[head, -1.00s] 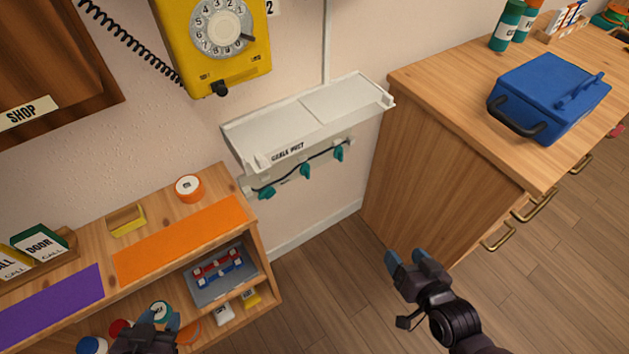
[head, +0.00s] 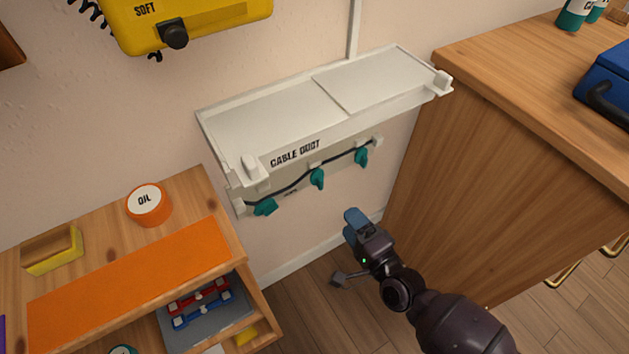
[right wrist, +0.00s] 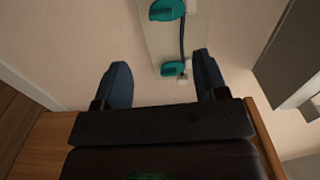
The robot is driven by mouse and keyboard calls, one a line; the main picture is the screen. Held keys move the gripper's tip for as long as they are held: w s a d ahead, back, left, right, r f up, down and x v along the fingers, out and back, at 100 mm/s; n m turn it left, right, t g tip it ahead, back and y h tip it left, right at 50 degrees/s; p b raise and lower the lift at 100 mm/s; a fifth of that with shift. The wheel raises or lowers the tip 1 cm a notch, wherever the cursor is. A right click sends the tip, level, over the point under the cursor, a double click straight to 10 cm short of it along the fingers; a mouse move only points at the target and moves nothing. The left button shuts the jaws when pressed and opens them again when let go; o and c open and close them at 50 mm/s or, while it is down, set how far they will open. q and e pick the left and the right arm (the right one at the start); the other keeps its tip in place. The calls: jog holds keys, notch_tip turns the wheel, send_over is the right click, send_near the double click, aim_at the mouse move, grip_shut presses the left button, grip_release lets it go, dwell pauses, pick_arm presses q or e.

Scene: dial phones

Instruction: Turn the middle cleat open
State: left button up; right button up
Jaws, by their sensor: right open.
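The middle cleat (head: 317,179) is a small teal knob on the panel under the cable duct (head: 295,152), with a dark cable running along the row. The left cleat (head: 265,207) lies more sideways, while the middle and right cleat (head: 361,157) hang more upright. My right gripper (head: 354,226) is below and right of the middle cleat, apart from it. In the right wrist view its blue fingers (right wrist: 163,80) are open and empty. Two teal cleats show beyond them; I cannot tell which ones. My left gripper is out of view.
A wooden cabinet (head: 480,170) stands close at right. Bare wall lies below the cleats.

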aim_at(322, 186)
jog(key=b+x, duration=0.1)
jog(key=x, duration=0.8)
jog(key=shift+w+a+b, duration=0.2)
jog(key=shift+w+b, duration=0.1)
jog(key=shift+b, duration=0.1)
jog(key=shift+w+a, duration=0.3)
jog(key=shift+w, duration=0.25)
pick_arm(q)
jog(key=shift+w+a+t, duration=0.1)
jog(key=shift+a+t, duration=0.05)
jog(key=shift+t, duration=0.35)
pick_arm(e)
jog(key=shift+w+a+r, duration=0.1)
jog(key=shift+w+a, duration=0.05)
jog(key=shift+w, duration=0.1)
jog(key=shift+c, duration=0.5)
jog(key=c, duration=0.8)
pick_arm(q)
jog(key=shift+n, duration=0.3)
